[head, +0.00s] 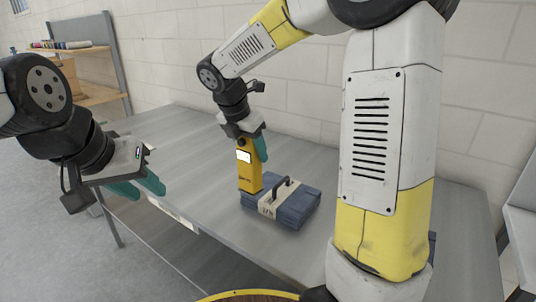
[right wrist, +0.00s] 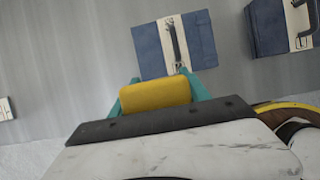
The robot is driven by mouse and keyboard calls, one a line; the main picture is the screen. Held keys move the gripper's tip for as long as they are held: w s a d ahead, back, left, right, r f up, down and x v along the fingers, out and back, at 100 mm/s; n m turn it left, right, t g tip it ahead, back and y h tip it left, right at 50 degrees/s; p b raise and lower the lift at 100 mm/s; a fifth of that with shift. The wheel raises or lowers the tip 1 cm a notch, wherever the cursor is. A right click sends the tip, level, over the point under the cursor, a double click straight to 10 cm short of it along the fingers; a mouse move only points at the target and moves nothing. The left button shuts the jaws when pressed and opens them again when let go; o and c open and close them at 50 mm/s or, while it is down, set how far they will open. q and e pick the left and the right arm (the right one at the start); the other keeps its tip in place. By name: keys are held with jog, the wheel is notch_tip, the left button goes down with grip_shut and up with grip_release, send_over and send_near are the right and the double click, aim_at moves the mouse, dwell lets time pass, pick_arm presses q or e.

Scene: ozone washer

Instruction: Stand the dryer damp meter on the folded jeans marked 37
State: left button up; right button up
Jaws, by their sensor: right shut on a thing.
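The dryer damp meter (head: 247,176) is a tall yellow block with a small white screen. My right gripper (head: 254,147) is shut on its upper part and holds it upright. In the right wrist view the yellow meter (right wrist: 156,94) sits between the teal fingers (right wrist: 158,92). A blue folded jeans bundle (head: 297,208) with a pale band and dark handle lies beside the meter's lower end. I cannot tell whether they touch, and the band's marking is too small to read surely. My left gripper (head: 139,187) is open and empty at the table's left edge.
A second folded jeans bundle (right wrist: 266,28) lies right of the first in the right wrist view. My right arm mostly hides it in the head view. The grey table (head: 190,135) is clear behind. A wooden shelf (head: 88,94) stands far left.

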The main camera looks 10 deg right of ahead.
jog(key=w+d+f, duration=0.4)
jog(key=w+d, duration=0.1)
jog(key=w, duration=0.3)
jog(key=shift+w+d+f, duration=0.15)
jog(key=shift+w+f, duration=0.05)
jog(key=shift+w, duration=0.2)
jog(key=o, duration=1.7)
jog(key=shift+f, duration=0.15)
jog(key=shift+c, duration=0.2)
